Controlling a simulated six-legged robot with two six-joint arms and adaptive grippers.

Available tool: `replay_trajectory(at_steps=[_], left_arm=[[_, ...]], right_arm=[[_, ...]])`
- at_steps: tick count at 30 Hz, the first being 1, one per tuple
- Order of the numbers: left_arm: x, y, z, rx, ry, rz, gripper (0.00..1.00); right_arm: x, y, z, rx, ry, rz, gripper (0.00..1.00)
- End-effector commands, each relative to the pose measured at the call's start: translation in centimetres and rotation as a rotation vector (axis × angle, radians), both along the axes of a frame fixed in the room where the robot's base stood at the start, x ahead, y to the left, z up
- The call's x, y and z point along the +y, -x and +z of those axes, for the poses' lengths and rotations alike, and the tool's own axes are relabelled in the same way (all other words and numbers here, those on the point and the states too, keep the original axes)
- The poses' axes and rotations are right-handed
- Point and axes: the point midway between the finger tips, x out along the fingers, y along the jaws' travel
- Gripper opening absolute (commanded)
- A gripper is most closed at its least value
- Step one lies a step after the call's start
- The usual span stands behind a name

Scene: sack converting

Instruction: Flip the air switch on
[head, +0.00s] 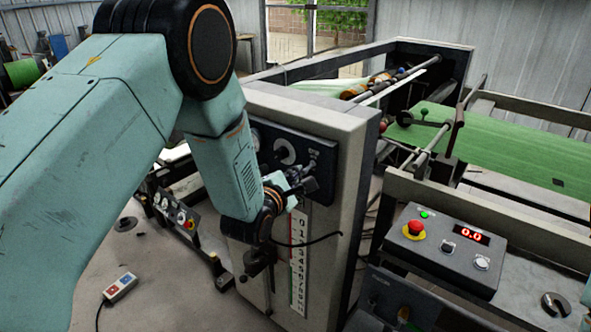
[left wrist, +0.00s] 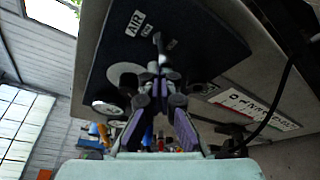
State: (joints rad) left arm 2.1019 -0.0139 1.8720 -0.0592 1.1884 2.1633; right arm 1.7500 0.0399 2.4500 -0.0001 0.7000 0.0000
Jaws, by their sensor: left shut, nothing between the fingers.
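The air switch (left wrist: 158,42) is a small metal lever on a dark panel (left wrist: 190,35), beside a white label reading AIR (left wrist: 135,22) in the left wrist view. In the head view the panel (head: 265,135) is on the upper front of a grey cabinet, partly hidden by my left arm. My left gripper (head: 308,185) is at the panel's lower right. In the left wrist view its fingers (left wrist: 160,72) are shut and empty, with the tips close to the lever. I cannot tell if they touch it, or which way the lever is set.
The grey cabinet (head: 345,190) carries a numbered scale strip (head: 299,260) and a dark cable. A control box with a red button (head: 415,228) and a 0.0 display (head: 471,235) stands to the right. Green sheet (head: 510,150) runs over the machine behind. A small pendant (head: 120,287) lies on the floor.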

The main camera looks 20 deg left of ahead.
Motion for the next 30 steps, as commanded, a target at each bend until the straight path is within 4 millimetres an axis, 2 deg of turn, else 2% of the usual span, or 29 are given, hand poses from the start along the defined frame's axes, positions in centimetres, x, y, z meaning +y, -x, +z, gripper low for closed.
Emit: replay_trajectory(at_steps=[30], left_arm=[[0.0, 0.0, 1.5, 0.199, -0.074, -0.001, 0.0]], right_arm=[[0.0, 0.0, 5.0, 0.0, 0.0, 0.0, 0.59]])
